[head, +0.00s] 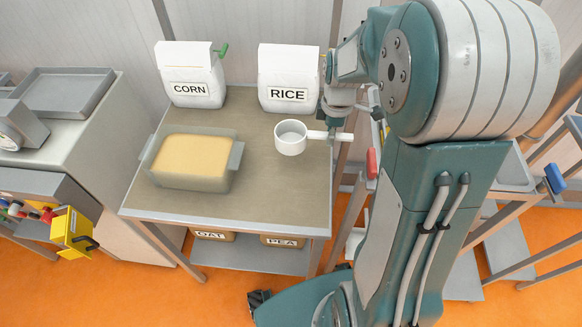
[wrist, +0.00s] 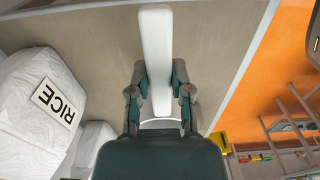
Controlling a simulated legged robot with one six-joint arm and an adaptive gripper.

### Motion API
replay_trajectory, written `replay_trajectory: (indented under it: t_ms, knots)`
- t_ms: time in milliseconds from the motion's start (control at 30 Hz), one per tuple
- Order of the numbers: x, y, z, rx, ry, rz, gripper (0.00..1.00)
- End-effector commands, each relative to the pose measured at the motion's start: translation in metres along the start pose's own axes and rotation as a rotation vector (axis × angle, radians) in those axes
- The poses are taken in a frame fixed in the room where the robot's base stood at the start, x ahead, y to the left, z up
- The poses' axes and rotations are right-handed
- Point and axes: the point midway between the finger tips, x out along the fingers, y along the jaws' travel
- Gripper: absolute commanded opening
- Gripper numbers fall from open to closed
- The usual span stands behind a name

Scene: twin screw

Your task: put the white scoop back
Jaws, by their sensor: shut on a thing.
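The white scoop (head: 290,137) is a round cup with a straight handle, at the right side of the table in front of the rice bag. Its cup opening faces up and looks empty. My gripper (head: 333,125) is shut on the handle, to the right of the cup. In the wrist view the long white handle (wrist: 155,45) runs between the two fingers of my gripper (wrist: 160,88). The cup is not clearly seen there. I cannot tell how far the scoop is above the table.
A tub (head: 188,184) of tan contents stands on the table's (head: 262,190) left part. A corn bag (head: 192,88) and a rice bag (head: 275,92) stand at the back; a green handle (head: 221,50) sticks out by the corn bag. Bare tabletop lies in front of the scoop.

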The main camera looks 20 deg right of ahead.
Motion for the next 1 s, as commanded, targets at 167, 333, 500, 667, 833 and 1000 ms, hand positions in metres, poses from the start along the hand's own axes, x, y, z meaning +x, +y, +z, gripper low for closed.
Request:
replay_trajectory:
  t_ms: [167,333,500,667,833,1000]
  knots:
    - [0.019,-0.001,0.001,0.000,-0.001,-0.005,0.00]
    - [0.052,-0.001,0.002,0.000,0.000,-0.005,0.00]
    - [0.069,0.000,0.002,0.000,0.000,-0.001,0.00]
    - [0.087,-0.001,0.003,0.000,0.000,-0.004,0.00]
    - [0.106,0.000,0.003,0.000,0.000,0.000,0.00]
    - [0.105,0.000,0.003,0.000,0.000,0.001,0.00]
